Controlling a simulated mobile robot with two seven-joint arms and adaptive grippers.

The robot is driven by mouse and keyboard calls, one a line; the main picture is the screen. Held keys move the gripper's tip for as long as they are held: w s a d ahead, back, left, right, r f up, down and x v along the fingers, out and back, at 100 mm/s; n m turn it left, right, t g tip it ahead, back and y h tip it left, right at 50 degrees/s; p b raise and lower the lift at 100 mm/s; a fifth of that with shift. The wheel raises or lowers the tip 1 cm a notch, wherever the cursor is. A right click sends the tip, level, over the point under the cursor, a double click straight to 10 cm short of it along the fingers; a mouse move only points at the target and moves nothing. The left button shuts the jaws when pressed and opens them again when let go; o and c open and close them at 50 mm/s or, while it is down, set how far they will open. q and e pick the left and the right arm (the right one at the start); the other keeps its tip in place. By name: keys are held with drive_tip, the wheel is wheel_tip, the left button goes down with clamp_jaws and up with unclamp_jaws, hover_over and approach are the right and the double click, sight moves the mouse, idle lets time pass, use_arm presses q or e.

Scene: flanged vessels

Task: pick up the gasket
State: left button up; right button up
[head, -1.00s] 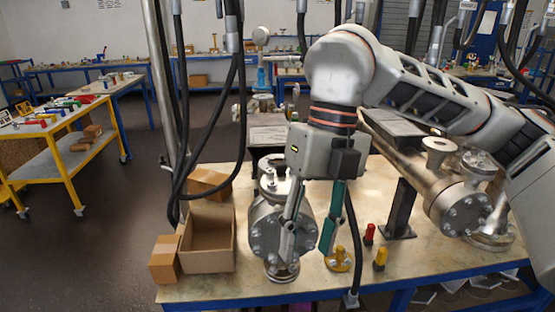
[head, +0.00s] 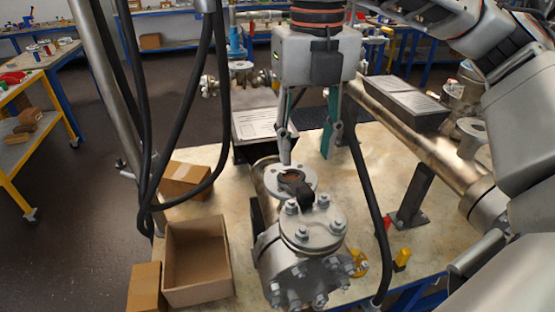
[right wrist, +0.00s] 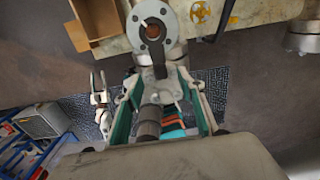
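A flanged metal vessel (head: 300,240) stands on the workbench with a bolted top cover. Behind the cover is an open round flange (head: 290,180) with a brownish centre. It also shows at the top of the right wrist view, as a bolt-holed ring (right wrist: 141,21) around an orange-brown opening. I cannot make out for certain which piece is the gasket; a ring at this flange may be it. My right gripper (head: 306,157) hangs pointing down near this flange, open, its teal-padded fingers apart with nothing seen between them.
An open cardboard box (head: 197,262) stands on the bench at left, with closed boxes near it. A long pipe (head: 430,135), a dark post (head: 413,195) and a yellow-capped piece (head: 402,258) are at right. Black hanging cables cross the left side.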

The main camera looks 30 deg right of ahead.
sight(303, 186)
drive_tip(key=shift+w+f, duration=0.1)
drive_tip(key=shift+f, duration=0.25)
drive_tip(key=shift+s+f, duration=0.25)
drive_tip(key=shift+f, duration=0.95)
drive_tip(key=shift+a+f, duration=0.15)
drive_tip(key=shift+f, duration=2.25)
drive_tip(key=c, duration=1)
